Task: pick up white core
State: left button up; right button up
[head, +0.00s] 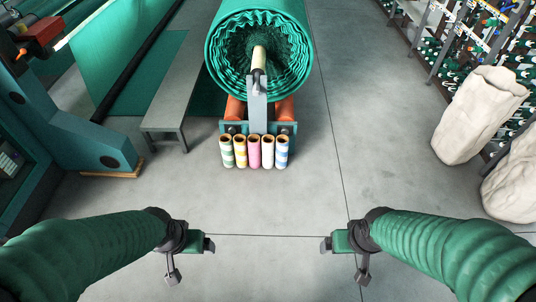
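A row of short upright cores stands on the floor in front of the netting roll's stand. The plain white core (266,153) is fourth from the left, between a pink core (254,153) and a blue-striped core (281,153). A green-striped core (227,153) and a yellow-striped core (240,153) stand at the left end. My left gripper (210,244) is lower left of the row, well apart from it. My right gripper (324,244) is lower right, also apart. Neither visibly holds anything; the finger gaps are too small to make out.
A large green netting roll (222,40) with a pale central core (259,58) lies behind the row, above orange rollers (285,108). A grey bench (172,85) and teal machine (75,130) stand left. White sacks (480,115) and a spool rack stand right. The floor (270,205) between is clear.

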aim_at(267, 140)
jog(key=i+u, duration=0.15)
jog(key=u, duration=0.55)
jog(key=i+l+u, duration=0.4)
jog(key=i+l, duration=0.15)
jog(key=l, duration=0.15)
jog(key=i+l+u, duration=0.45)
jog(key=l, duration=0.35)
jog(key=i+l, duration=0.15)
jog(key=l, duration=0.2)
jog(key=i+l, duration=0.15)
jog(key=l, duration=0.15)
jog(key=i+l, duration=0.15)
jog(key=l, duration=0.2)
jog(key=i+l, duration=0.15)
jog(key=l, duration=0.2)
jog(key=i+l, duration=0.15)
jog(key=l, duration=0.15)
jog(key=i+l, duration=0.15)
jog(key=l, duration=0.2)
jog(key=u, duration=0.05)
